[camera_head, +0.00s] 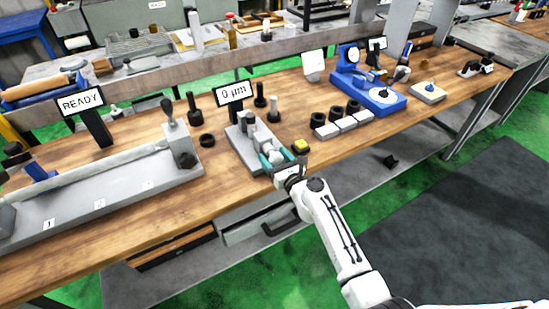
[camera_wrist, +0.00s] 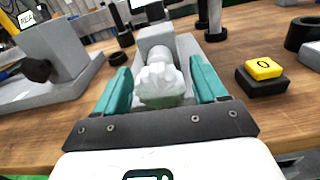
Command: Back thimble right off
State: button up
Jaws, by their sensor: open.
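The thimble (camera_wrist: 160,82) is a pale grey, lobed knob at the near end of a grey gauge block (camera_wrist: 156,38) in the wrist view. In the head view the gauge block (camera_head: 241,146) stands near the bench's front edge, and its display (camera_head: 234,91) reads 0 µm. My gripper (camera_head: 278,156) is at the block's near end. In the wrist view its two teal fingers (camera_wrist: 160,72) are open, one on each side of the thimble. A narrow gap shows on both sides, though contact lower down is hidden.
A yellow button marked 0 (camera_wrist: 263,68) on a black base sits just right of my gripper. Dark posts (camera_head: 260,96) stand behind the block. A long grey fixture (camera_head: 110,185) with a READY sign (camera_head: 80,101) lies left. White blocks (camera_head: 345,127) and a blue device (camera_head: 368,90) lie right.

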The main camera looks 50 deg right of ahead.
jog(key=shift+c, duration=0.3)
jog(key=c, duration=1)
